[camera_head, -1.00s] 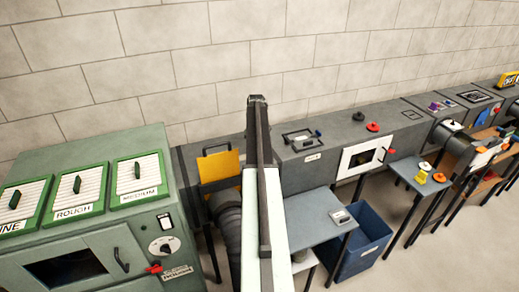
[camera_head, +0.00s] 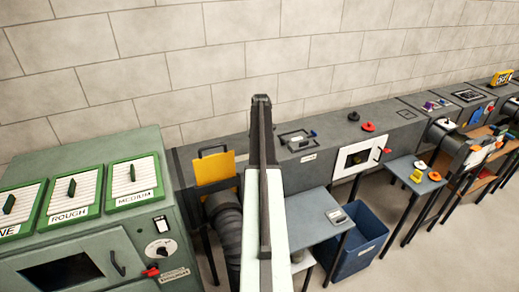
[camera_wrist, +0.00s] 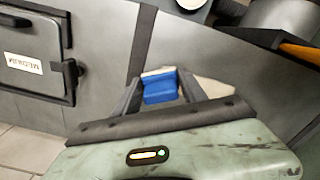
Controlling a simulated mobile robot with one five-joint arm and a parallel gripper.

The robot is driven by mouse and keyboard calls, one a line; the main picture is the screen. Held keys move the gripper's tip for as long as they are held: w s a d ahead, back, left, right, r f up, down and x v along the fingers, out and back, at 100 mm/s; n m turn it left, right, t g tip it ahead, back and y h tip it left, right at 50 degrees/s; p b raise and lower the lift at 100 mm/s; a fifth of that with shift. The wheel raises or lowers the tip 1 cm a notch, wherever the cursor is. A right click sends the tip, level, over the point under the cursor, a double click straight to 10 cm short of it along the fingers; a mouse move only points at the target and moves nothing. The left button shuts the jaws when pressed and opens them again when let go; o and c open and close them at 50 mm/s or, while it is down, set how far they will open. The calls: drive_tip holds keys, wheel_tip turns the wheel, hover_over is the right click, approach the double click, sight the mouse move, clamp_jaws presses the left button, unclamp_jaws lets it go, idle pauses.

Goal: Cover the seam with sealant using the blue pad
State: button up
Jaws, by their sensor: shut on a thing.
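In the wrist view my gripper (camera_wrist: 160,88) is shut on a blue pad (camera_wrist: 160,90), which sits between its two fingers. The pad has a pale upper edge. Beyond the fingers is a grey duct wall (camera_wrist: 185,50), with a dark band (camera_wrist: 142,40) running down it. I cannot tell whether this band is the seam, or whether the pad touches the wall. No sealant can be made out. In the head view my arm stands up in the middle, and neither the pad nor the fingertips can be seen.
The green cabinet (camera_head: 90,240) stands at left. The grey duct (camera_head: 335,140) runs along the wall, with a yellow plate (camera_head: 214,167) on it. A small table (camera_head: 308,218), a blue bin (camera_head: 360,245) and another table (camera_head: 412,172) stand before it. Floor at right is clear.

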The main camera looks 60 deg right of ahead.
drive_tip(key=shift+r+p, duration=2.55)
drive_tip(key=shift+r, duration=0.3)
wheel_tip(320, 180, up, 3)
drive_tip(key=p, duration=0.3)
drive_tip(key=shift+r, duration=0.15)
drive_tip(key=shift+f, duration=0.2)
